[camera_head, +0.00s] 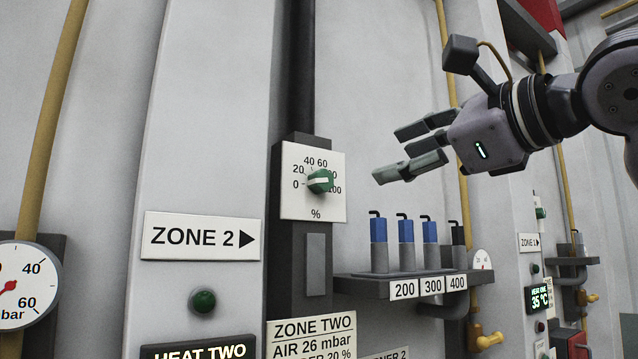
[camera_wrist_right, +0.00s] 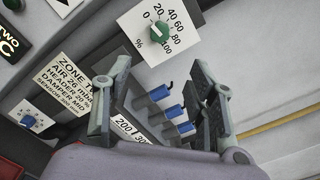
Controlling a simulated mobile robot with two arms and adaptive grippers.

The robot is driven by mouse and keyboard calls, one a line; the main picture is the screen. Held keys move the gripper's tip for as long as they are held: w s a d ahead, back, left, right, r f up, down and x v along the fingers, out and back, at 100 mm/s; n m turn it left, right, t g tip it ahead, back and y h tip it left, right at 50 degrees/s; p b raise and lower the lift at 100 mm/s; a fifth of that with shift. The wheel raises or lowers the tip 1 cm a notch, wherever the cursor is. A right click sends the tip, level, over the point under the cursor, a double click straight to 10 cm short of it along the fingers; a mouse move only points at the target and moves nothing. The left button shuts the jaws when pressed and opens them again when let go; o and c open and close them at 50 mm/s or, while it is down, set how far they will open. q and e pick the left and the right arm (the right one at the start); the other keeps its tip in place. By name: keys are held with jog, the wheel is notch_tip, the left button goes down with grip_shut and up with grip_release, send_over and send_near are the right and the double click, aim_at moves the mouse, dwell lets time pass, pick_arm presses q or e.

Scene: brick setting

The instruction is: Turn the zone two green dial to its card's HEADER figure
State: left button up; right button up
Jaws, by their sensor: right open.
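The green dial (camera_head: 320,181) sits on a white scale plate (camera_head: 300,205) marked 0 to 100 %. Its white pointer mark lies toward the 0 and 20 side; I cannot tell the exact figure. The dial also shows at the top of the right wrist view (camera_wrist_right: 160,36). The zone two card (camera_wrist_right: 66,88) reads HEADER 20 % there; its lower part is cut off in the head view (camera_head: 311,338). My right gripper (camera_head: 396,156) is open and empty, to the right of the dial and apart from it. My left gripper is not in view.
A shelf (camera_head: 345,286) labelled 200, 300 and 400 holds upright blue-topped pieces below the right gripper. A ZONE 2 sign (camera_head: 200,237) and a green button (camera_head: 203,302) are left of the dial. A yellow pipe (camera_head: 450,60) runs behind the gripper.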

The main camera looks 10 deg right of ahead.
aim_at(326, 181)
jog(key=p+x, duration=0.6)
jog(key=x, duration=0.9)
jog(key=shift+w+a+r, duration=0.15)
jog(key=shift+w, duration=0.15)
jog(key=shift+w+a, duration=0.15)
jog(key=shift+w, duration=0.3)
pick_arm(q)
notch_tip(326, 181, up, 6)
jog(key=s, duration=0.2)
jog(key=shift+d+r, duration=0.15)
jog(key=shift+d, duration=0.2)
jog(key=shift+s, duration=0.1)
pick_arm(e)
jog(key=shift+c, duration=0.4)
